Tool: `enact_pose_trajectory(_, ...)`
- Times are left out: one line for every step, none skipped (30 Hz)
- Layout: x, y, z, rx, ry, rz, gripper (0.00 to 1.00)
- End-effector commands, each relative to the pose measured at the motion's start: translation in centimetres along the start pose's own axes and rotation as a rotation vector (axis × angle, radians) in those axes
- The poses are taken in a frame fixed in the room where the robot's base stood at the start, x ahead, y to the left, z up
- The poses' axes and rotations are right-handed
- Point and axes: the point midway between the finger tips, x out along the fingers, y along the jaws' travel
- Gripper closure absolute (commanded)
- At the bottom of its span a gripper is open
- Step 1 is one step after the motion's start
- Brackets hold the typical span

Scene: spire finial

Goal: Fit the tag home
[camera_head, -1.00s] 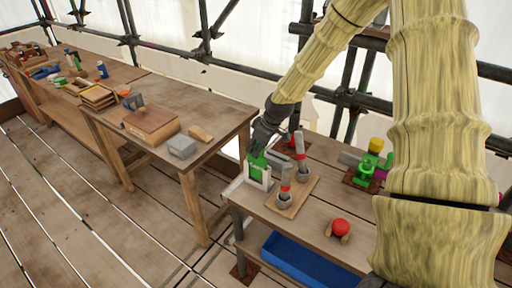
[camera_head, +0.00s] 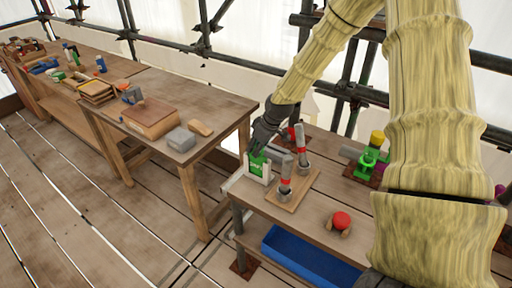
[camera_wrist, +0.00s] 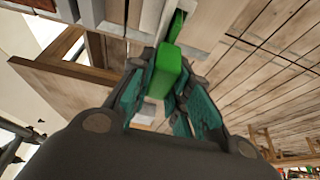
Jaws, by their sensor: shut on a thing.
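The green tag (camera_head: 256,165) with white lettering stands upright in a white holder (camera_head: 260,178) at the left end of the near table. My gripper (camera_head: 257,149) is above it, with its fingers at the tag's upper part. In the wrist view, my gripper (camera_wrist: 167,95) is shut on the green tag (camera_wrist: 163,72), its teal pads on either side. How deep the tag sits in the holder cannot be told.
Beside the holder, a wooden board (camera_head: 294,190) carries grey posts with red bands. A red mushroom-shaped knob (camera_head: 341,220) is nearer the front. A green and yellow fixture (camera_head: 372,158) stands at the back right. A blue bin (camera_head: 310,262) is below. Another table (camera_head: 225,105) stands left.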

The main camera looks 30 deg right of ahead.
Motion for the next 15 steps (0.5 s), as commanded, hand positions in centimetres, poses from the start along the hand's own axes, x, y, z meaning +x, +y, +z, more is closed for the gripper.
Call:
enact_pose_trajectory(0.04,0.0,0.01,0.0,0.0,0.0,1.0)
enact_pose_trajectory(0.04,0.0,0.01,0.0,0.0,0.0,1.0)
enact_pose_trajectory(0.05,0.0,0.01,0.0,0.0,0.0,1.0)
enact_pose_trajectory(0.05,0.0,0.01,0.0,0.0,0.0,1.0)
enact_pose_trajectory(0.04,0.0,0.01,0.0,0.0,0.0,1.0)
enact_pose_trajectory(0.04,0.0,0.01,0.0,0.0,0.0,1.0)
enact_pose_trajectory(0.04,0.0,0.01,0.0,0.0,0.0,1.0)
enact_pose_trajectory(0.04,0.0,0.01,0.0,0.0,0.0,1.0)
enact_pose_trajectory(0.04,0.0,0.01,0.0,0.0,0.0,1.0)
enact_pose_trajectory(0.03,0.0,0.01,0.0,0.0,0.0,0.77)
enact_pose_trajectory(0.04,0.0,0.01,0.0,0.0,0.0,0.72)
enact_pose_trajectory(0.03,0.0,0.01,0.0,0.0,0.0,0.65)
enact_pose_trajectory(0.03,0.0,0.01,0.0,0.0,0.0,0.59)
enact_pose_trajectory(0.03,0.0,0.01,0.0,0.0,0.0,0.56)
enact_pose_trajectory(0.03,0.0,0.01,0.0,0.0,0.0,0.56)
